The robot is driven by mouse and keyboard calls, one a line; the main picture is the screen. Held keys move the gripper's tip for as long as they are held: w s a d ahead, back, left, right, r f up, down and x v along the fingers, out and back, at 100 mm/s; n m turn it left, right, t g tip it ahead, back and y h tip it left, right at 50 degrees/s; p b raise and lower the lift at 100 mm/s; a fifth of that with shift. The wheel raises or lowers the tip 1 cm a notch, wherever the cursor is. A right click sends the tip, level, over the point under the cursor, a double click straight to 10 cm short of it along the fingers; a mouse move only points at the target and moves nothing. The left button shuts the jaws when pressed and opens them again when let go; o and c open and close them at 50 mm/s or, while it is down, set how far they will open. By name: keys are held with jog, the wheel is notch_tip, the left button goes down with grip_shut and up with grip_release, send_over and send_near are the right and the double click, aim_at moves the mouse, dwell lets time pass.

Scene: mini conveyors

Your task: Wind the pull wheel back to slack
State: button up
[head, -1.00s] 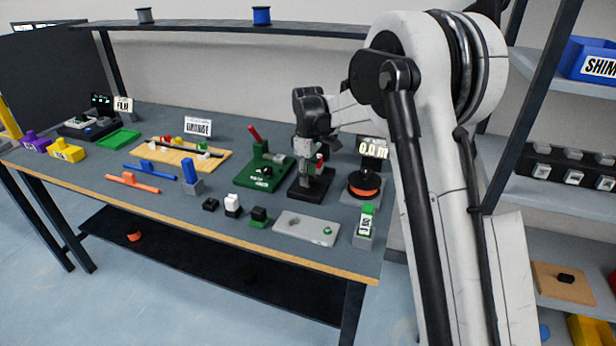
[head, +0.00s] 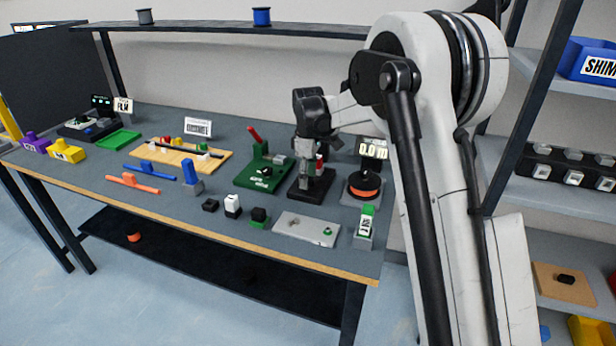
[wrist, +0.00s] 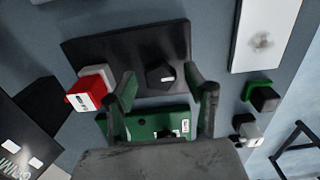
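A dark, angular knob with a white mark (wrist: 160,76), which I take for the pull wheel, sits on a black base plate (wrist: 95,48) in the wrist view. My gripper (wrist: 163,88) is open, with one finger on each side of the knob and a gap to it on both sides. I cannot tell how far above the plate the fingertips are. In the head view my gripper (head: 308,170) is low over the black base (head: 312,190) and hides the knob. A red-and-white block (wrist: 87,93) stands at the plate's left in the wrist view.
A green fixture with a red lever (head: 262,165) stands close to the left of my gripper. To the right are an orange-and-black disc (head: 364,185) and a display reading 0.0 m (head: 374,150). A light plate (head: 300,228) and small blocks (head: 232,206) lie in front.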

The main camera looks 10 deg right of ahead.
jog(key=shift+r, duration=0.1)
notch_tip(320, 180, up, 12)
dwell(0.6)
jog(key=shift+s, duration=0.1)
jog(key=s+d+r+m+t, duration=0.1)
jog(key=s+r+m+t, duration=0.2)
jog(key=s, duration=0.7)
jog(key=s+d+r+m, duration=0.25)
jog(key=s+r, duration=0.25)
jog(key=s, duration=0.5)
jog(key=s+f+m+t, duration=0.2)
jog(key=s+f+m, duration=0.1)
jog(key=s, duration=0.7)
jog(key=s+d+f+m+t, duration=0.1)
jog(key=s+f+m+t, duration=0.1)
jog(key=s, duration=0.8)
notch_tip(320, 180, down, 2)
jog(key=shift+s+f+m, duration=0.25)
jog(key=shift+s+m, duration=0.15)
jog(key=shift+m, duration=0.35)
